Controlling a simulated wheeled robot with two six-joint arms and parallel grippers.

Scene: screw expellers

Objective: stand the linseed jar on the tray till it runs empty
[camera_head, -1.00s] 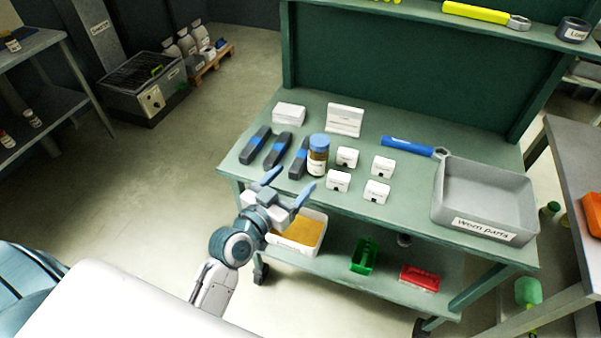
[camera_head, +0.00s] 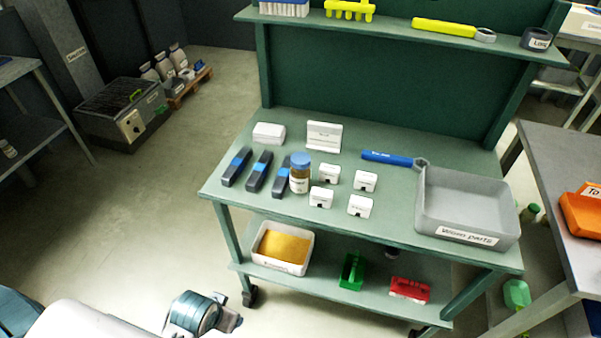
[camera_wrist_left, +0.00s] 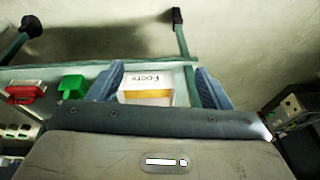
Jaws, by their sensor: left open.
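A brown jar with a blue lid (camera_head: 300,176) stands upright on the green bench top, beside the dark blocks; its label is too small to read. A grey tray marked "Worn parts" (camera_head: 468,238) sits at the bench's right end. My left gripper (camera_wrist_left: 158,85) is open and empty in the left wrist view, its two blue fingers apart, with a white bin marked "Foots" (camera_wrist_left: 148,80) showing beyond and between them. In the head view my left arm is low at the bottom edge, away from the jar. My right gripper is not in view.
Small white labelled blocks (camera_head: 365,181) stand right of the jar, and a blue-handled wrench (camera_head: 390,158) lies behind. The lower shelf holds the bin of yellow material (camera_head: 283,247), a green holder (camera_head: 352,271) and a red item (camera_head: 409,290).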

